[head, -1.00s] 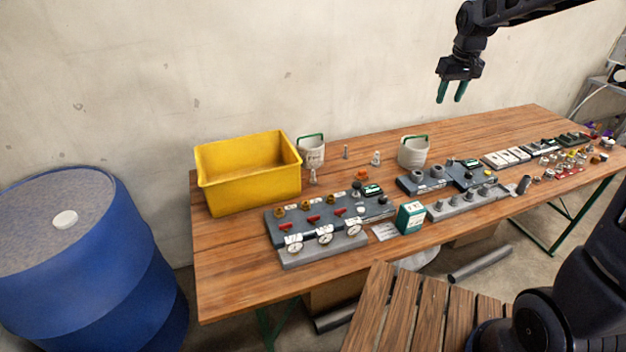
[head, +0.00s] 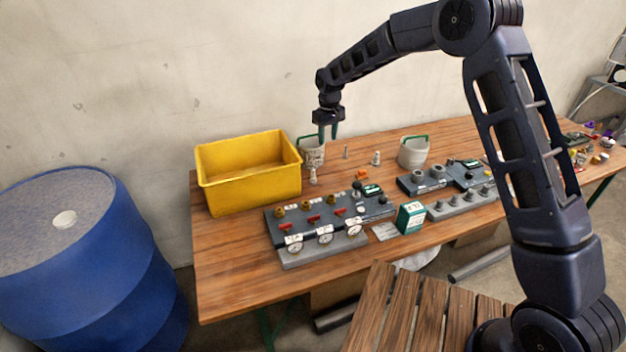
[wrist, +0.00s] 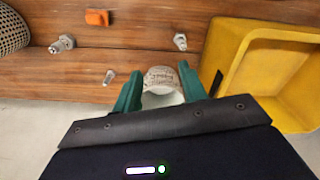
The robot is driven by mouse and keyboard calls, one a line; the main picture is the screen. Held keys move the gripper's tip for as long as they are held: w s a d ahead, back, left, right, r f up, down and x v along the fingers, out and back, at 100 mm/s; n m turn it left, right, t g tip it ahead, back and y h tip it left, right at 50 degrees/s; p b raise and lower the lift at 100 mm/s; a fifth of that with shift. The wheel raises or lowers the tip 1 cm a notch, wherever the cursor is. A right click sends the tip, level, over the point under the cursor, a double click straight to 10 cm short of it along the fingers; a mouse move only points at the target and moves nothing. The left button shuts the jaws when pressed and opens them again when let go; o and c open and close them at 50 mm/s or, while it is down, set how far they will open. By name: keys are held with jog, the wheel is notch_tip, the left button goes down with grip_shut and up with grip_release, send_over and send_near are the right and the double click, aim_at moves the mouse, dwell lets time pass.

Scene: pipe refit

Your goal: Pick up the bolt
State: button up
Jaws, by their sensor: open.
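The bolt (head: 345,152) looks like a small grey upright piece near the back edge of the wooden table (head: 235,285). It also shows in the wrist view (wrist: 109,77), to the left of my gripper's fingers. My gripper (head: 328,136) is open and points down with green fingers, high over the back of the table near the left bucket (head: 312,156). In the wrist view my gripper (wrist: 160,76) has that bucket between its fingers in the picture; nothing looks held. The bolt is clear of the fingers.
A yellow bin (head: 248,190) stands left of the bucket. Metal fittings (head: 376,158) (head: 313,177) and an orange block (head: 362,174) are near the bolt. A second bucket (head: 413,153) is to the right. Valve and gauge boards (head: 320,230) fill the front; bare wood surrounds the bolt.

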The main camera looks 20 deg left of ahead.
send_over(313, 171)
notch_tip(313, 171, down, 5)
jog(key=shift+n, duration=0.4)
jog(key=f, duration=0.5)
jog(key=shift+w+a+f, duration=0.25)
jog(key=shift+a+f, duration=0.1)
jog(key=shift+a, duration=0.05)
jog(key=shift+d+f, duration=0.15)
jog(key=shift+f, duration=1.2)
jog(key=shift+d+f, duration=0.1)
jog(key=shift+f, duration=1.2)
grip_shut()
